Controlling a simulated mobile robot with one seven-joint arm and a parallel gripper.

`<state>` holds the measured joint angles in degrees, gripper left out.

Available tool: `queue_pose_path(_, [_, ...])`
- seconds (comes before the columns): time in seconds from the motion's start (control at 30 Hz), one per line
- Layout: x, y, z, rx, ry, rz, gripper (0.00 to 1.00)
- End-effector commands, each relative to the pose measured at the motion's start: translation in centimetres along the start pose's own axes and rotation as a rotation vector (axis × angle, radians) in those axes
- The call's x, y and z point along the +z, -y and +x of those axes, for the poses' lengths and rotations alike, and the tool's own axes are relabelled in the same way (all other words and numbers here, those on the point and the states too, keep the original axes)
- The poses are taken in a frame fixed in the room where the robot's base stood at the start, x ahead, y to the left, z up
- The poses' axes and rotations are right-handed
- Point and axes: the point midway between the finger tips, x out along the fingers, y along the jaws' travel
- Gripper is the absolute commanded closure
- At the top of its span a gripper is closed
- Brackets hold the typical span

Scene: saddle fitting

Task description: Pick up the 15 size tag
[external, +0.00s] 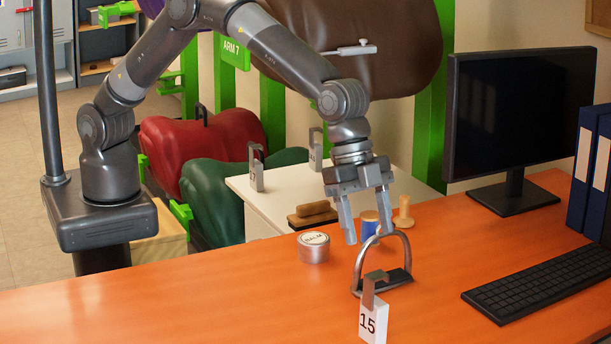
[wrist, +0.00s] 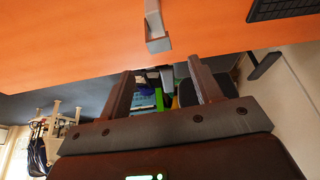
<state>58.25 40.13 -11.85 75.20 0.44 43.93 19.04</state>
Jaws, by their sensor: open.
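The 15 size tag (external: 373,322) is a white upright block with a black "15" and a grey metal hook on top. It stands at the front of the orange desk in the external view. My gripper (external: 369,235) is open and empty, pointing down above and behind the tag, close to the stirrup's arch. In the wrist view the two fingers of my gripper (wrist: 163,88) are apart with nothing between them. A grey bracket-like piece (wrist: 158,43) shows beyond them against the orange desk; I cannot tell for sure that it is the tag's hook.
A metal stirrup (external: 405,277) stands just behind the tag. A round tin (external: 314,247), a blue spool (external: 370,228) and a wooden peg (external: 404,213) are near my gripper. The keyboard (external: 550,280) and monitor (external: 520,120) are to the right. The desk's left front is clear.

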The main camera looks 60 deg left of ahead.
Motion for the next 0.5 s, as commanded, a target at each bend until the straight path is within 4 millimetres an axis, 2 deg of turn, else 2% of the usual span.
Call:
queue_pose_path(0.23, [0.1, 0.0, 3.8, 0.0, 0.002, -0.001, 0.41])
queue_pose_path(0.5, [0.2, 0.0, 6.1, -0.001, 0.002, -0.001, 0.41])
